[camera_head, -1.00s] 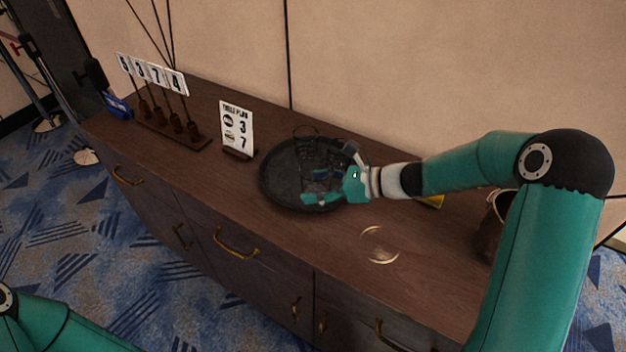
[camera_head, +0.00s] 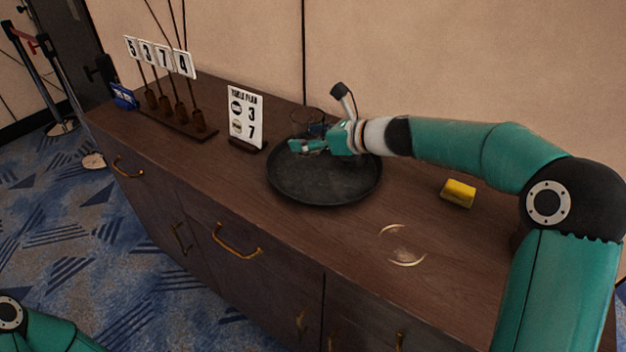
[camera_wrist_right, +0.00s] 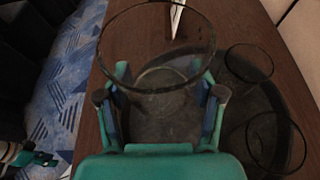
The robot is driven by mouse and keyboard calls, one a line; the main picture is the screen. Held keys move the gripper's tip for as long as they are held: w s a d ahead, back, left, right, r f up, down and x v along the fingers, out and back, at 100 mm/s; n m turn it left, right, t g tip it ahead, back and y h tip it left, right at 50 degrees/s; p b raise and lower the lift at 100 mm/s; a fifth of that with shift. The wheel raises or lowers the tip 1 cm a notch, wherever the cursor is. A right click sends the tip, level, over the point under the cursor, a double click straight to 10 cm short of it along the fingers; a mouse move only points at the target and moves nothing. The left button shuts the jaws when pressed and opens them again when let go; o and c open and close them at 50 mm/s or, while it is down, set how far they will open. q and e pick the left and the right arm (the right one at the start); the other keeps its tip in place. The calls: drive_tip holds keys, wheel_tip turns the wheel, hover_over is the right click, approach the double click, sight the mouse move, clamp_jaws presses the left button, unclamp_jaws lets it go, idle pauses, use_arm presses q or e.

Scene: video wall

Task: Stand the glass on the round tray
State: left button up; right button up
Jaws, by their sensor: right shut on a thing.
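The clear glass (camera_wrist_right: 165,118) stands between the two fingers of my right gripper (camera_wrist_right: 160,100), its wide rim toward the wrist camera. In the head view my right gripper (camera_head: 309,140) is shut on the glass, over the back part of the round tray (camera_head: 322,190). The glass shows there only as a faint outline with a thin rim. I cannot tell whether its base touches the tray. The tray is dark, with a low rim, and its front is bare. My left gripper (camera_wrist_right: 40,158) shows small and dark at the wrist view's left edge; its jaws are unclear.
A table-plan card (camera_head: 246,118) stands left of the tray, and a number stand (camera_head: 178,122) farther left.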

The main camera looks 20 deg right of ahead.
sight(309, 183)
wheel_tip(309, 183, down, 10)
drive_tip(key=b, duration=0.3)
drive_tip(key=shift+f, duration=0.25)
drive_tip(key=o, duration=1.4)
drive_tip(key=shift+o, duration=0.2)
drive_tip(key=v, duration=1.2)
drive_tip(key=shift+r, duration=0.1)
